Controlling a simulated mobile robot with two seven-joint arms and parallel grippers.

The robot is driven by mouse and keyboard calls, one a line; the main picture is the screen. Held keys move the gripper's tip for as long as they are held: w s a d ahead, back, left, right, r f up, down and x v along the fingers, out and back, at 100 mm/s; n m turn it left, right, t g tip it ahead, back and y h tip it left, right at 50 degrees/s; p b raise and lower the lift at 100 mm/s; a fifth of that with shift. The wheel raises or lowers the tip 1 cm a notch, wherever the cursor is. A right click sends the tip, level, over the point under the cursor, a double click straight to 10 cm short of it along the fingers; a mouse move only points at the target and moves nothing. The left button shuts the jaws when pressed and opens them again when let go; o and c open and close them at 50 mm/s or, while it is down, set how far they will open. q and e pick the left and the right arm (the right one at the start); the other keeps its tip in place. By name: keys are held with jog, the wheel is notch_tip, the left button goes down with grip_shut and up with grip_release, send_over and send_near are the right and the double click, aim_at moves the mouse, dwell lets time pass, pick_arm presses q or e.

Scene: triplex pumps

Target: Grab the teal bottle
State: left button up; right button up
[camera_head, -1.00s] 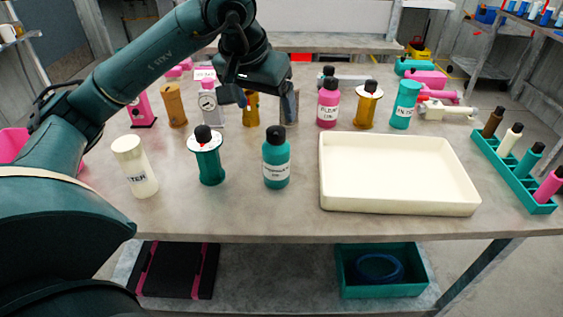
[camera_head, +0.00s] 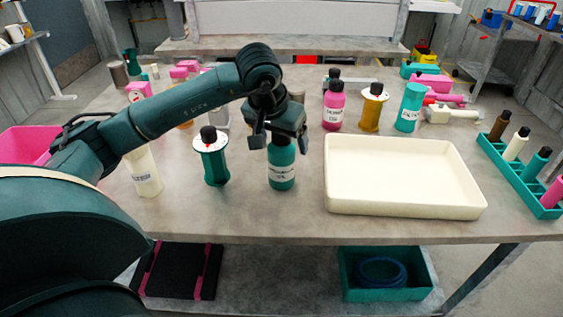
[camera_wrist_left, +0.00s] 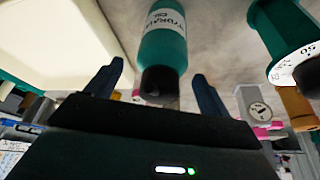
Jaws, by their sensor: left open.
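The teal bottle (camera_head: 282,168) with a white label stands upright on the table, left of the cream tray. My right gripper is not in view.
The cream tray (camera_head: 400,206) lies just right of the bottle. A teal spool-shaped pump with a black top (camera_head: 214,160) and a cream bottle (camera_head: 146,176) stand to the left. A pink bottle (camera_head: 333,109), an amber pump (camera_head: 371,113) and a teal cylinder (camera_head: 409,108) stand behind.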

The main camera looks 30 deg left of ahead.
pick_arm(q)
jog(key=c, duration=1.6)
